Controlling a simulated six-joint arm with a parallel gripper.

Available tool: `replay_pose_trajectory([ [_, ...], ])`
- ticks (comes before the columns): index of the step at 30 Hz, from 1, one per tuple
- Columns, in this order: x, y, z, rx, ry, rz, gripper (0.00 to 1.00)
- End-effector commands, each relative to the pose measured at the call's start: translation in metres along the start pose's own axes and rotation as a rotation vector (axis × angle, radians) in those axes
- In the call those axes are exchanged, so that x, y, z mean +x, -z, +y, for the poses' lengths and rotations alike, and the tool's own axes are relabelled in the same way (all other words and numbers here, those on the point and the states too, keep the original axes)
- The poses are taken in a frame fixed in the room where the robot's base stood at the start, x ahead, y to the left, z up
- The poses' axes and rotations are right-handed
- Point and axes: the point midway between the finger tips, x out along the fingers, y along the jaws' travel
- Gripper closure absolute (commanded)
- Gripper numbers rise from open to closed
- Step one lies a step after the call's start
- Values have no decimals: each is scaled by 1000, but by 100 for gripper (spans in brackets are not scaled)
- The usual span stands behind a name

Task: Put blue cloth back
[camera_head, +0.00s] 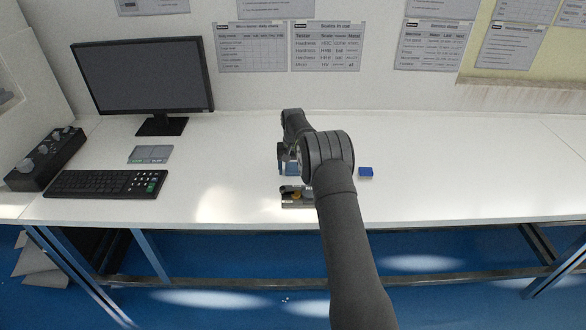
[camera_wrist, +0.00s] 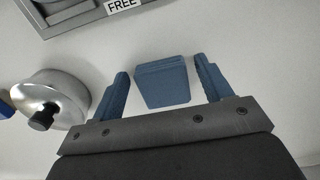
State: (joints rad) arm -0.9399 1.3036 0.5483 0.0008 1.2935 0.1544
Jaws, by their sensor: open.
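The blue cloth (camera_wrist: 162,82) looks like a small folded block with a layered edge. In the wrist view it lies on the white tabletop between the two blue fingers of my gripper (camera_wrist: 163,76), with a gap on each side. The fingers are open and do not visibly touch it. In the head view my gripper (camera_head: 288,168) is low over the table, just behind a small grey tray (camera_head: 297,204). My arm covers part of this area. The tray also shows in the wrist view with a "FREE" label (camera_wrist: 122,5).
A round metal lidded dish (camera_wrist: 50,95) with a black knob stands beside one finger. A small blue box (camera_head: 366,173) lies right of my arm. A monitor (camera_head: 143,75), keyboard (camera_head: 105,184) and black control box (camera_head: 45,160) stand at left. The table's right side is clear.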

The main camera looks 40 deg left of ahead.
Motion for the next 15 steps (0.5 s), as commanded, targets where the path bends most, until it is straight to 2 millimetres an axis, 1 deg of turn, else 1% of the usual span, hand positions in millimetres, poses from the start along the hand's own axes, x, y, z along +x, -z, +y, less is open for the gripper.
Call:
replay_pose_trajectory([
  [4,-6,0,0,0,0,1,28],
  [7,-18,1,0,0,0,3,28],
  [15,-76,1,0,0,0,3,28],
])
